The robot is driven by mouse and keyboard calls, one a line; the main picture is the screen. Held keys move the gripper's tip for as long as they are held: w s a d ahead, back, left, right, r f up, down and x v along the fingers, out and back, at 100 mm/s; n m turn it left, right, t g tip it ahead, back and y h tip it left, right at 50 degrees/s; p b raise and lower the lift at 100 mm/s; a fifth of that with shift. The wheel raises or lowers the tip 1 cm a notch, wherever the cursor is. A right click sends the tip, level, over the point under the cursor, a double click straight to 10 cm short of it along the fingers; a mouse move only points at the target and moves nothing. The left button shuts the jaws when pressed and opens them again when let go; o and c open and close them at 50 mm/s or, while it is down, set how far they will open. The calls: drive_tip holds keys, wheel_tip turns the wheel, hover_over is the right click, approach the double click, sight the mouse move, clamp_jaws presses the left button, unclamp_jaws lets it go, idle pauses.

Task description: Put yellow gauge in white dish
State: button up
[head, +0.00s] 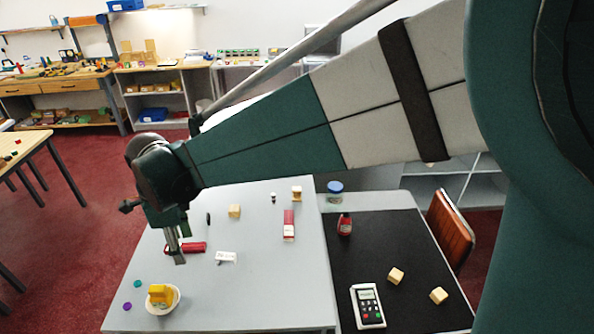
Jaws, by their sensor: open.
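The yellow gauge (160,293) is a small blocky yellow piece at the near left of the grey table. It sits in the white dish (176,304), whose rim shows around its lower and right sides. My gripper (176,257) points down above the table, behind and slightly right of the dish in the picture. It is open and appears empty, apart from the gauge. The fingers are small here, and their height over the table is hard to judge.
A red item (193,247) lies close beside my fingers, with a white label-like piece (226,257) to its right. Purple and teal discs lie left of the dish. A wooden block (234,211) stands farther back. A black mat (400,240) holds a calculator-like device (367,305).

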drive_tip(key=d+r+n+t, duration=0.1)
drive_tip(key=d+r+n, duration=0.25)
drive_tip(key=d, duration=0.95)
drive_tip(key=d+r+n+t, duration=0.25)
drive_tip(key=d+r, duration=0.25)
drive_tip(key=d, duration=0.8)
drive_tip(key=s+d+f+n+t, duration=0.1)
drive_tip(key=s+d+n, duration=0.3)
drive_tip(key=d, duration=0.8)
drive_tip(key=s+d+n+t, duration=0.2)
drive_tip(key=s+d+n, duration=0.3)
drive_tip(key=d, duration=0.7)
drive_tip(key=shift+s+f+h, duration=0.35)
drive_tip(key=shift+s+h, duration=0.05)
drive_tip(key=shift+s, duration=0.4)
